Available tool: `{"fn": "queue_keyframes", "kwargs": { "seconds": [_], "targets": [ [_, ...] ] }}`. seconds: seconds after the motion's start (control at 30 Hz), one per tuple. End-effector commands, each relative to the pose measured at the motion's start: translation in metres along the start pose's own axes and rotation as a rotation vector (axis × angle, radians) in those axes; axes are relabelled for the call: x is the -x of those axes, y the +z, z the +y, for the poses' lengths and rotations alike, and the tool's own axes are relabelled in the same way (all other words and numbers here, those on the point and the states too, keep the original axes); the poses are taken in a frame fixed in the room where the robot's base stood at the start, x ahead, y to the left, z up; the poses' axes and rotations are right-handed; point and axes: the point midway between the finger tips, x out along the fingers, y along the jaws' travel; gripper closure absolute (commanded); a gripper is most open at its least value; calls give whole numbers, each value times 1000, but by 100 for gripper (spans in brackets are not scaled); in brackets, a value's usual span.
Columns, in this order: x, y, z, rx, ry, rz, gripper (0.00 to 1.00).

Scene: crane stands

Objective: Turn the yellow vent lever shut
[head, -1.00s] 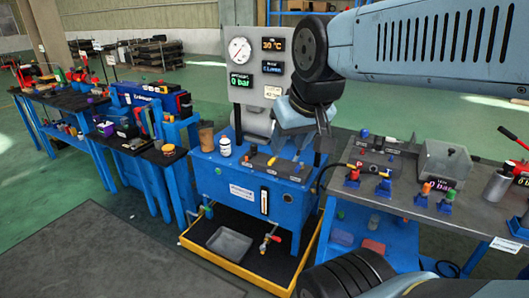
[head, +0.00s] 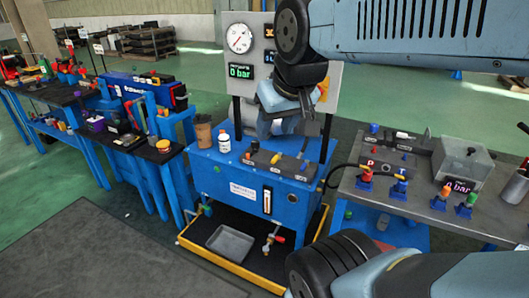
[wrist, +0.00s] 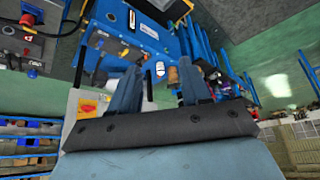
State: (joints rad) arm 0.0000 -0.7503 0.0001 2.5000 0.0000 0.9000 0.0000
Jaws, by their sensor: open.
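A small yellow lever (head: 277,158) shows on the dark valve block (head: 290,163) on top of the blue tank unit (head: 235,182); I take it as the vent lever, but its exact angle is too small to tell. My gripper (head: 288,130) is open and empty, pointing down above the back of the tank, in front of the gauge panel (head: 240,72). It hides part of the panel. In the wrist view, the two fingers of my gripper (wrist: 162,88) stand apart with nothing between them.
A white bottle (head: 224,142) and a brown cup (head: 203,133) stand on the tank's left. A grey table (head: 420,205) with several coloured valves is at the right. A yellow-edged tray (head: 210,262) lies below the tank. Floor at front left is clear.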

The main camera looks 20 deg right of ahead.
Motion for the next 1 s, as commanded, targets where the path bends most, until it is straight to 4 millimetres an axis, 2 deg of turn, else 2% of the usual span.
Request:
{"fn": "queue_keyframes", "kwargs": {
  "seconds": [0.13, 0.23, 0.47, 0.77, 1.0],
  "targets": [
    [0, -4, 1, -6, 0, -4, 53],
    [-3, -15, 3, -26, 1, -17, 53],
    [-20, -70, 20, -124, 5, -74, 53],
    [-65, -145, 48, -278, 25, -152, 53],
    [-118, -197, 77, -399, 47, -213, 53]
  ]
}}
